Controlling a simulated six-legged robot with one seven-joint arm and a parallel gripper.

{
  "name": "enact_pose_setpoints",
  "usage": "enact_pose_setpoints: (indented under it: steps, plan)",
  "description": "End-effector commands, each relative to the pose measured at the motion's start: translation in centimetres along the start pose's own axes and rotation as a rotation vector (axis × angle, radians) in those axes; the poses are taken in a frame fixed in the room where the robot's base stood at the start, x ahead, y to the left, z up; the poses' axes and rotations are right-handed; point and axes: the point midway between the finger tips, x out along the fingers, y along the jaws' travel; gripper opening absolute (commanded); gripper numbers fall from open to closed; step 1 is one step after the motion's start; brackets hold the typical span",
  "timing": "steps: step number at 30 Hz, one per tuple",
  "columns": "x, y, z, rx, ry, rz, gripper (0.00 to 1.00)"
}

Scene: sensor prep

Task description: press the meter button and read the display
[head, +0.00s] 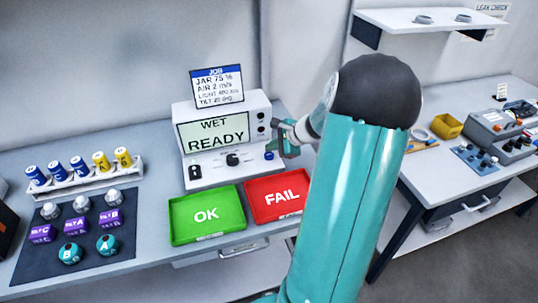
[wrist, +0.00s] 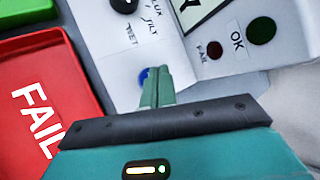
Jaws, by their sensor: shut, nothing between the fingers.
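The meter (head: 260,103) is a light box on the bench with a display (head: 215,131) that reads "WET READY". Its blue button (head: 269,155) is at the right end of the front panel. In the wrist view the button (wrist: 143,75) shows just beside my fingertips and is partly hidden by them. My gripper (head: 278,133) is shut and empty, at the meter's right side; it also shows in the wrist view (wrist: 156,72). I cannot tell whether the fingertips touch the button. A dark selector knob (head: 233,159) sits mid-panel.
A job card (head: 217,85) stands above the meter. A green OK tray (head: 180,208) and red FAIL tray (head: 260,212) lie in front. Several sensors stand on a dark mat (head: 40,262) and several capped cylinders in a rack (head: 135,175) at left. Another bench (head: 432,170) is at right.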

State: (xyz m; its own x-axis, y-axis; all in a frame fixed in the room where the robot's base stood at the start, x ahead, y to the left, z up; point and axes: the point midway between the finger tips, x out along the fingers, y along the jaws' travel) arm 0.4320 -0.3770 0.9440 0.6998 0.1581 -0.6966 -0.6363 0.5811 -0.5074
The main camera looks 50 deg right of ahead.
Motion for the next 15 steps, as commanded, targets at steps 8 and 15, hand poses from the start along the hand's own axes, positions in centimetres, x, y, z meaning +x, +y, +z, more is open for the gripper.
enact_pose_setpoints:
  steps: [8, 15]
  plan:
    - [0.00, 0.00, 0.00, 0.000, 0.000, 0.000, 0.00]
    - [0.39, 0.28, -0.26, 0.001, 0.000, 0.001, 0.00]
